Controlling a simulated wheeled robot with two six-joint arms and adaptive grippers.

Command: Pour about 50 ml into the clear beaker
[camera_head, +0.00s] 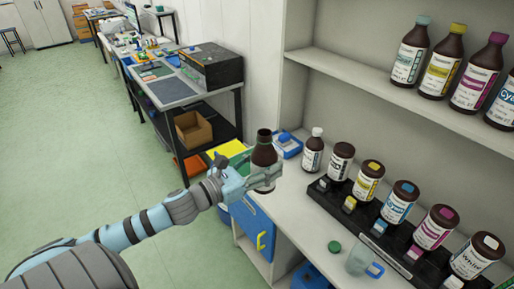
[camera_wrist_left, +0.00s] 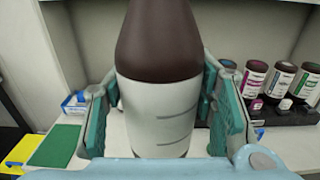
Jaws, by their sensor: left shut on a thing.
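My left gripper (camera_head: 250,180) is shut on a dark brown bottle (camera_head: 264,152) with a pale label, held upright near the counter's left edge. The bottle's neck shows no cap. In the left wrist view the bottle (camera_wrist_left: 160,108) fills the middle, with a finger on each side. The clear beaker (camera_head: 357,262), with a blue handle, stands on the counter to the lower right, apart from the bottle. A green cap (camera_head: 334,247) lies beside the beaker. I cannot see the liquid level in the bottle. My right gripper is not in view.
A black rack (camera_head: 400,262) with several labelled brown bottles stands right of the beaker. A white-capped bottle (camera_head: 313,150) stands behind the held one. More bottles line the shelf (camera_head: 350,75) above. A blue box (camera_head: 288,146) sits at the counter's back. The counter's middle (camera_head: 300,222) is clear.

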